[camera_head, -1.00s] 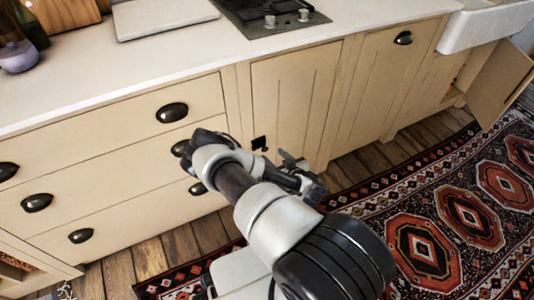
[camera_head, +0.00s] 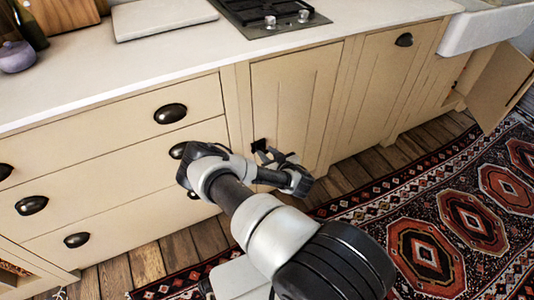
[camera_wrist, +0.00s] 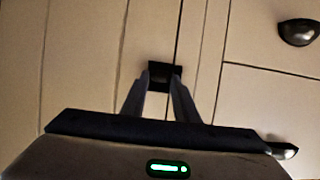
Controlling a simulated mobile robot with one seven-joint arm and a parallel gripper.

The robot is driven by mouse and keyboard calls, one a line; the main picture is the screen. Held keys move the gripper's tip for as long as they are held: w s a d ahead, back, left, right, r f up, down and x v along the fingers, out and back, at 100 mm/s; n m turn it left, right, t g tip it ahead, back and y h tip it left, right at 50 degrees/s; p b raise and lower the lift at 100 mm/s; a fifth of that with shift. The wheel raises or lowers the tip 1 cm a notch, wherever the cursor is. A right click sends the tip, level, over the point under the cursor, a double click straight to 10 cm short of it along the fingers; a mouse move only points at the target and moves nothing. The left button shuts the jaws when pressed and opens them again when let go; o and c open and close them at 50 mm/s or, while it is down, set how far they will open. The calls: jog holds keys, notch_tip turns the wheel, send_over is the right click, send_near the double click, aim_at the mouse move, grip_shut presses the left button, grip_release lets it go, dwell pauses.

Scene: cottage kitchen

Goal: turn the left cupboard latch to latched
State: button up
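The left cupboard latch (camera_head: 259,145) is a small black piece at the left edge of the cream cupboard door, beside the drawers. In the wrist view the latch (camera_wrist: 165,70) is a dark block across the seam between door and frame. My gripper (camera_head: 270,158) is right at the latch in the head view. In the wrist view my gripper (camera_wrist: 161,78) has its two fingers apart, with the tips at the latch's lower part, one toward each side. I cannot tell whether they touch it. The fingertips partly hide the latch, and its turned position is unclear.
Drawers with dark cup handles (camera_head: 171,113) are left of the cupboard door (camera_head: 295,100). The worktop (camera_head: 150,60) overhangs above, with a hob (camera_head: 270,15). Another cupboard door (camera_head: 500,85) stands open at the far right. A patterned rug (camera_head: 420,245) covers the floor.

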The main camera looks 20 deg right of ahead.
jog(key=shift+r, duration=0.1)
jog(key=shift+c, duration=0.2)
jog(key=shift+a+n+h+p, duration=0.15)
jog(key=shift+n+h+p, duration=0.45)
jog(key=shift+n+p, duration=0.1)
jog(key=shift+a+f+n+h, duration=0.25)
jog(key=shift+n+h, duration=0.35)
jog(key=shift+n, duration=0.3)
jog(key=shift+a+f+n+t+h+b, duration=0.2)
jog(key=shift+n+t+h, duration=0.45)
jog(key=shift+n, duration=1.05)
jog(key=shift+a+f+n+t+h+b, duration=0.2)
jog(key=shift+n+t+h, duration=0.45)
jog(key=shift+n, duration=1.05)
jog(key=shift+f+n+t+h+b, duration=0.3)
jog(key=shift+n+h, duration=0.5)
jog(key=shift+n, duration=0.9)
jog(key=shift+r, duration=0.1)
